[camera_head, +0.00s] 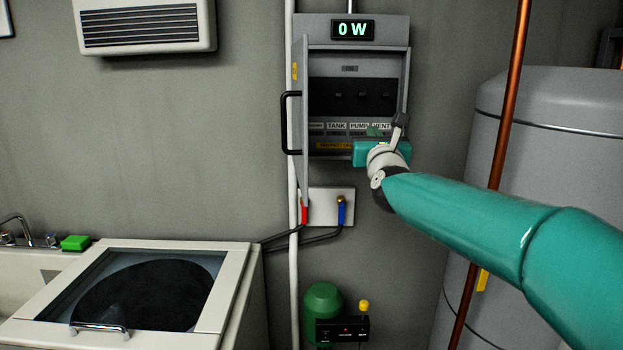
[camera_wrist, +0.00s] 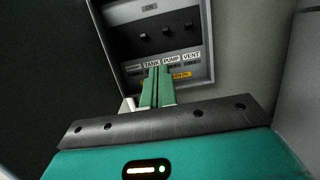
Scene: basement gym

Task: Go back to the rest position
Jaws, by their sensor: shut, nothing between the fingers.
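My gripper (camera_wrist: 157,88) is shut and empty, its two green fingers side by side in the wrist view. It is in front of the lower part of an open grey breaker box (camera_head: 358,63), near the labels TANK, PUMP and VENT. In the head view my teal arm reaches in from the lower right and hides part of the box's lower right corner. I cannot tell whether the fingertips touch the box. Several dark switches (camera_wrist: 167,32) show above the labels. The display (camera_head: 352,29) on top reads 0 W.
The box door (camera_head: 301,115) stands open on the left with a black handle. A copper pipe (camera_head: 505,95) and a grey tank (camera_head: 555,120) are on the right, close to my arm.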

